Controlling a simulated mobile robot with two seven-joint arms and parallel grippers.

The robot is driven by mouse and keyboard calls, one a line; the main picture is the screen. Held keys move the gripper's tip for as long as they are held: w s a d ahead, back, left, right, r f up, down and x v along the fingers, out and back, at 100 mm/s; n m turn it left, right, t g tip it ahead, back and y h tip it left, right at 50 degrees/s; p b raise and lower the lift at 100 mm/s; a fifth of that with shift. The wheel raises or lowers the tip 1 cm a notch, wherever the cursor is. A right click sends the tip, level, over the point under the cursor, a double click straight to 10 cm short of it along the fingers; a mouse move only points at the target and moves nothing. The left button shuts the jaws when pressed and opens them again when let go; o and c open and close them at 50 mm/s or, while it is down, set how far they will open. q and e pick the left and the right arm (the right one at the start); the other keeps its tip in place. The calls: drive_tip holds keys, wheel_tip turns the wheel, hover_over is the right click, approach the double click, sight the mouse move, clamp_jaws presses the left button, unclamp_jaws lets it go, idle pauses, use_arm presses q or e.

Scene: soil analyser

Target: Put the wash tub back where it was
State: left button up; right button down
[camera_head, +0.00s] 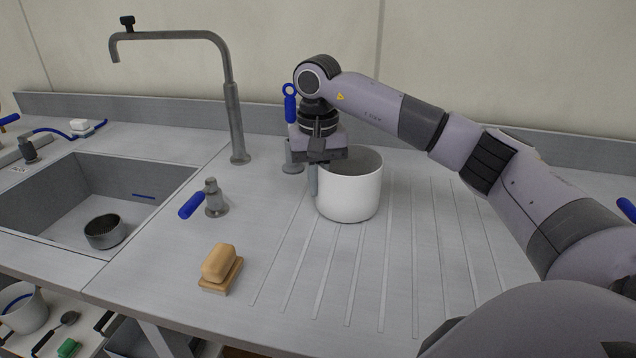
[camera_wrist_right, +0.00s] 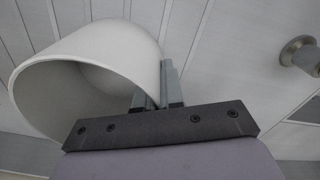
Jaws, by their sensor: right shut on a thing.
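The wash tub (camera_head: 352,192) is a white round pot-like vessel. In the head view it is upright at the ribbed draining area of the counter; whether its base touches the surface I cannot tell. My right gripper (camera_head: 314,178) comes down at its left rim and is shut on the wall. In the right wrist view the tub (camera_wrist_right: 90,65) fills the upper left, its open mouth towards the camera, with the fingers (camera_wrist_right: 158,90) pinching its rim. My left gripper is not in view.
A tap (camera_head: 235,120) stands behind the sink (camera_head: 150,180), which holds a dark round strainer (camera_head: 105,231). A blue-handled valve (camera_head: 213,198) and a wooden brush (camera_head: 220,268) are left of the tub. The ribbed drainer (camera_head: 420,250) is clear at the front and right.

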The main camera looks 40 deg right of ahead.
drive_tip(key=shift+f, duration=0.25)
drive_tip(key=c, duration=1.3)
unclamp_jaws()
drive_tip(key=shift+o, duration=0.2)
wheel_tip(320, 180, up, 12)
drive_tip(key=shift+f+p, duration=0.1)
drive_tip(key=shift+p, duration=0.9)
drive_tip(key=shift+r, duration=0.25)
